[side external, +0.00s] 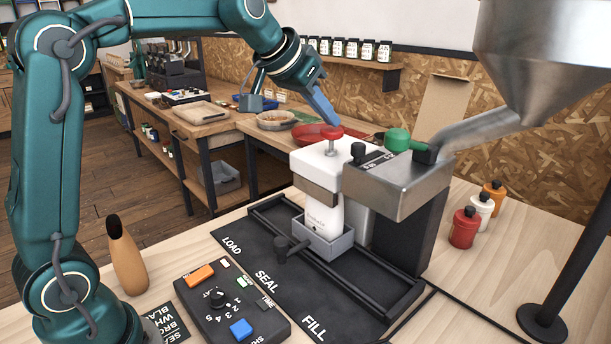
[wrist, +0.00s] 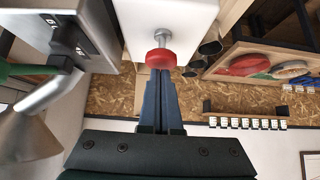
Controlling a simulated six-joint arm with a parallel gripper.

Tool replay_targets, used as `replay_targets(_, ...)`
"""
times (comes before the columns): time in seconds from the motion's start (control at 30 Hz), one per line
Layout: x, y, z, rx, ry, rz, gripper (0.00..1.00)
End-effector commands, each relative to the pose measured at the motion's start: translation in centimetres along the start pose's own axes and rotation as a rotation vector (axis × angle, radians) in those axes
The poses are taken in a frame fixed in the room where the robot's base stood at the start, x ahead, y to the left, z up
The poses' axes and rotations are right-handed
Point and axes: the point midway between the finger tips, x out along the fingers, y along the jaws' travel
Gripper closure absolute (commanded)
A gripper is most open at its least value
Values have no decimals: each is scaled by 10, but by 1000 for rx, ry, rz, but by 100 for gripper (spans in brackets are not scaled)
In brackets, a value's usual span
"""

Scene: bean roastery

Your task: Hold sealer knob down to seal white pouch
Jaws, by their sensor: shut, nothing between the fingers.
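The sealer (side external: 316,172) is a white block with a red knob (side external: 331,131) on a short metal stem on top. The red knob also shows in the wrist view (wrist: 161,59). My gripper (side external: 330,119) is shut and empty, its blue fingers pointing down at the knob. The fingertips are at or just above the knob; I cannot tell whether they touch. The white pouch (side external: 324,212) stands upright in a grey carrier (side external: 326,242) under the sealer, its top hidden by the sealer head.
A metal filler (side external: 400,185) with a green knob (side external: 398,139) stands just right of the sealer, under a hopper (side external: 545,50). A control box (side external: 230,307) with buttons and a dial is in front. Red, white and orange bottles (side external: 480,212) stand at right. A brown bottle (side external: 126,260) stands at left.

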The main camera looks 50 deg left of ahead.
Motion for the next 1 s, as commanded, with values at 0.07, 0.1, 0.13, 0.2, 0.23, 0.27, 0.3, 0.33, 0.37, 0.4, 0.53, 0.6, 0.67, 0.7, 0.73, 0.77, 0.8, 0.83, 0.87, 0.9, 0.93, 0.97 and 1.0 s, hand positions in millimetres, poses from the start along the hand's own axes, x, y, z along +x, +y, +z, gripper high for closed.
replay_targets(0.07, 2, 0, 2, 0, -1, 1, 100)
replay_targets(0.1, 3, 0, 3, -1, -1, 1, 100)
replay_targets(0.13, 3, 0, 3, -1, -1, 1, 100)
replay_targets(0.2, 5, 0, 4, -1, -1, 1, 100)
replay_targets(0.23, 5, 0, 5, -1, -1, 1, 100)
replay_targets(0.27, 6, 0, 6, -1, -2, 1, 100)
replay_targets(0.3, 7, 0, 7, -1, -2, 1, 100)
replay_targets(0.33, 8, 0, 7, -1, -2, 1, 100)
replay_targets(0.37, 8, 0, 8, -1, -2, 1, 100)
replay_targets(0.4, 9, 0, 9, -1, -2, 1, 100)
replay_targets(0.53, 12, 0, 12, -1, -4, 1, 100)
replay_targets(0.6, 13, 0, 14, 0, -4, 0, 100)
replay_targets(0.67, 14, 0, 15, 0, -5, 0, 100)
replay_targets(0.7, 15, 0, 16, 0, -5, 0, 100)
replay_targets(0.73, 16, 0, 16, 0, -6, 0, 100)
replay_targets(0.77, 17, 0, 17, 0, -6, 0, 100)
replay_targets(0.8, 17, 0, 17, 0, -5, 0, 100)
replay_targets(0.83, 17, 0, 17, 0, -5, 0, 100)
replay_targets(0.87, 17, 0, 17, 0, -5, 0, 100)
replay_targets(0.9, 17, 0, 17, 0, -6, 0, 100)
replay_targets(0.93, 17, 0, 17, 0, -6, 0, 100)
replay_targets(0.97, 17, 0, 17, 0, -6, 0, 100)
replay_targets(1.0, 17, 0, 17, 0, -6, 0, 100)
